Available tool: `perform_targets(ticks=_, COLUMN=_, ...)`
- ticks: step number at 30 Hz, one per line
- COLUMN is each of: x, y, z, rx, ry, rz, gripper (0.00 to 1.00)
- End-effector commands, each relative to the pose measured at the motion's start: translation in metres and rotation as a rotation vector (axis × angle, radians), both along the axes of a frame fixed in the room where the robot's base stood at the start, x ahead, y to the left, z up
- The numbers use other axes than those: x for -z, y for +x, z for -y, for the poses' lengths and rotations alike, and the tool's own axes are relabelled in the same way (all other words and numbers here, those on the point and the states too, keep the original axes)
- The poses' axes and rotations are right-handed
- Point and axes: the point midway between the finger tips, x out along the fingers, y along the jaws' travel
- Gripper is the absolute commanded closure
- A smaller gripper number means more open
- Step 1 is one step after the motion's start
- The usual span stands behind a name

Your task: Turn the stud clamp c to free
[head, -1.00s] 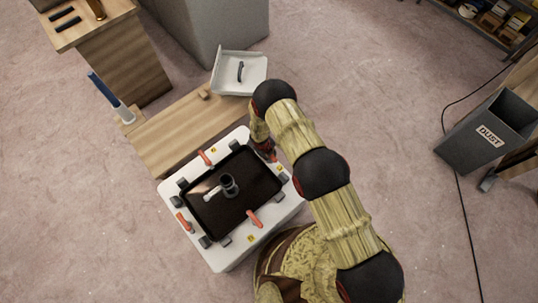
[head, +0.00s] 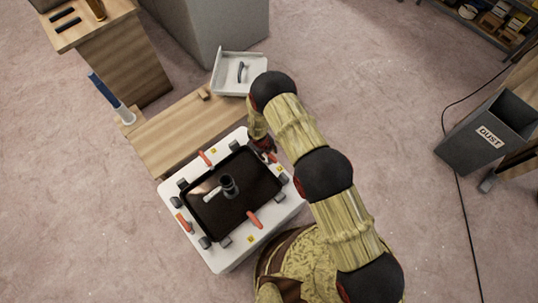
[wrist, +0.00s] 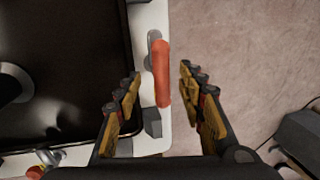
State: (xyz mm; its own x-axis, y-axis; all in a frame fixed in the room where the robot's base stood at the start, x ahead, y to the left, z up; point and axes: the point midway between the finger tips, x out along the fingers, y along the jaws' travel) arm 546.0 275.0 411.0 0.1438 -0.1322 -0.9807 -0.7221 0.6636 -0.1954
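A white unit (head: 222,262) with a dark glossy panel (head: 245,187) in its top stands in the middle of the head view. Red-handled clamps sit around the panel: one at the back (head: 206,158), one at the left (head: 184,222), one at the front (head: 254,219). Another clamp's red handle (wrist: 161,73) lies along the white rim in the wrist view; I cannot read which letter it bears. My gripper (wrist: 160,80) is open, with one finger on each side of this handle, apparently not touching it. In the head view my gripper (head: 266,146) is partly hidden by my arm.
A dark post with a pale lever (head: 229,186) rises from the panel. Small dark blocks (head: 205,242) line its edge. A wooden bench (head: 165,134) and a white tray (head: 228,86) lie behind. A grey dust bin (head: 470,145) stands at right. Open floor lies between.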

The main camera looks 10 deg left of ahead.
Motion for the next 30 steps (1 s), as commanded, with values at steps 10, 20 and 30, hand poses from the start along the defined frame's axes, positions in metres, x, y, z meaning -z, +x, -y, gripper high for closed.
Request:
perform_targets(ticks=10, x=-0.063, y=-0.008, z=-0.009, rx=0.001, ry=0.002, rz=0.001, gripper=0.6)
perform_targets(ticks=20, x=-0.08, y=-0.011, z=-0.011, rx=0.001, ry=0.0, rz=0.0, gripper=0.6)
perform_targets(ticks=30, x=-0.08, y=-0.011, z=-0.01, rx=0.001, ry=0.0, rz=0.0, gripper=0.6)
